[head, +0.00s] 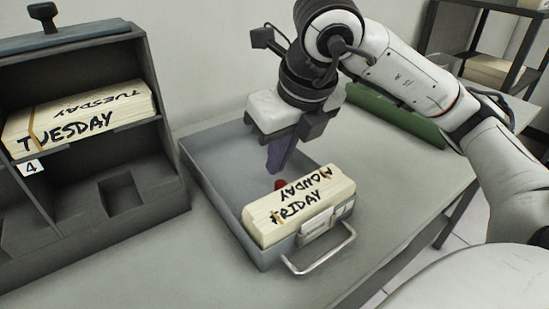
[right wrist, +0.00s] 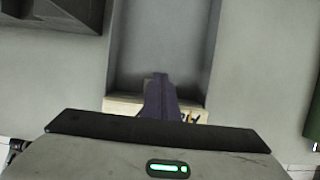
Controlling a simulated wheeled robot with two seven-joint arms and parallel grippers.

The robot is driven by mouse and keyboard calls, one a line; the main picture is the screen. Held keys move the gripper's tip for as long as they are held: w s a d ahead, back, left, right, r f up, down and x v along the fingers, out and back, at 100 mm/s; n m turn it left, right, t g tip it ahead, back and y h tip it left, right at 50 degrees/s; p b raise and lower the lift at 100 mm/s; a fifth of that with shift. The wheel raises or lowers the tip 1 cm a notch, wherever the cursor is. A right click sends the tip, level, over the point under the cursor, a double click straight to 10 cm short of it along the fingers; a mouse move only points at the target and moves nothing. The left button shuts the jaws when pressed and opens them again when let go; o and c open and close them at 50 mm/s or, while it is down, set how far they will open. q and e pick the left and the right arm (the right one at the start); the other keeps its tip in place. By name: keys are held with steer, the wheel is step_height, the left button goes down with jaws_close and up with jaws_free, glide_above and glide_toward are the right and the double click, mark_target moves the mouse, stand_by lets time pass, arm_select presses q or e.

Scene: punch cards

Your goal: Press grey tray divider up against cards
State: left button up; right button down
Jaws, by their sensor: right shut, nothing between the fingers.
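The grey tray (head: 206,180) lies on the table with its handle (head: 322,252) toward the front. A block of cards (head: 268,218) marked MONDAY and FRIDAY fills its front end; the cards also show beside the fingers in the right wrist view (right wrist: 122,104). A small red piece (head: 280,184) shows just behind the cards; I cannot tell whether it belongs to the divider. The grey divider itself cannot be made out. My right gripper (head: 277,167) points down inside the tray, shut and empty, behind the cards. In the right wrist view its dark fingers (right wrist: 160,92) overlap the cards. My left gripper is out of view.
A dark grey rack (head: 165,160) at left holds another card block (head: 80,118) marked TUESDAY. A green object (head: 400,118) lies behind my right arm. The tray's rear part is empty. A dark shelf (head: 480,35) stands at back right.

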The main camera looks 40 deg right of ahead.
mark_target(283, 184)
steer(key=shift+p+v, duration=1.35)
steer(key=shift+v, duration=1)
